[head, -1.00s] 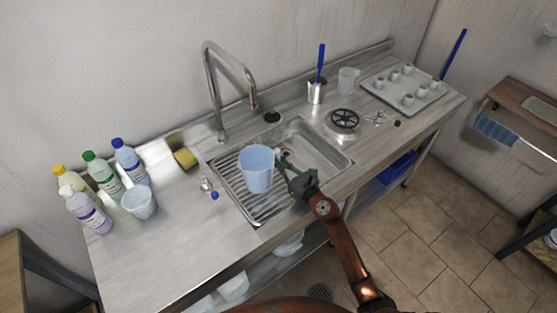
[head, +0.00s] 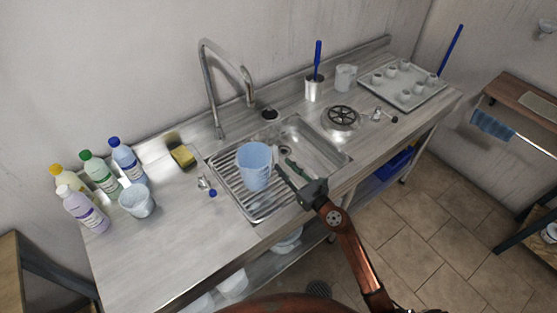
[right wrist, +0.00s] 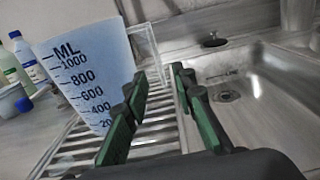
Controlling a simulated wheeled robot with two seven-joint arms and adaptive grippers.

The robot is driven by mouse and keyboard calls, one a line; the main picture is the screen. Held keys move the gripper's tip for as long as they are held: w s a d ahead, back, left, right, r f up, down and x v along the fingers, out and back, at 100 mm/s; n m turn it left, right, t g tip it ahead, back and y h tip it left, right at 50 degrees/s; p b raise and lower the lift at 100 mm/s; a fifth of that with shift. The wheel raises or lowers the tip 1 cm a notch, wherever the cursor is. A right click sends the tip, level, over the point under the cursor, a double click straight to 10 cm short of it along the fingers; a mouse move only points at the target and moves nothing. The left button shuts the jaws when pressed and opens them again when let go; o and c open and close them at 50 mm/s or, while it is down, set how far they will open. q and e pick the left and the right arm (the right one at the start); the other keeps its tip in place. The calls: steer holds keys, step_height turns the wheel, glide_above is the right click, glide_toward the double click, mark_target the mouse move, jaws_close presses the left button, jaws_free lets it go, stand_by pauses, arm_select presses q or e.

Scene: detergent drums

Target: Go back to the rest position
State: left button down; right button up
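My right gripper (head: 284,160) is open and empty just right of the light-blue measuring jug (head: 253,167), with its fingers pointing toward the handle side. The jug stands upright on the ribbed drainer (head: 238,196) of the sink. In the right wrist view the green-padded fingers (right wrist: 160,78) are spread apart, with the jug (right wrist: 92,72) and its ML scale to their left. The clear handle (right wrist: 143,47) shows beyond the fingertips, and nothing is gripped. My left gripper is not in view.
The faucet (head: 212,85) rises behind the sink basin (head: 318,148). Several bottles and a clear cup (head: 137,201) stand at left, near a sponge (head: 183,156). A brush holder (head: 314,88), a pitcher (head: 346,77) and a tray of cups (head: 388,94) are at right. The front left counter is clear.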

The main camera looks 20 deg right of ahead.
steer(key=v, duration=0.6)
steer(key=shift+s+r, duration=0.1)
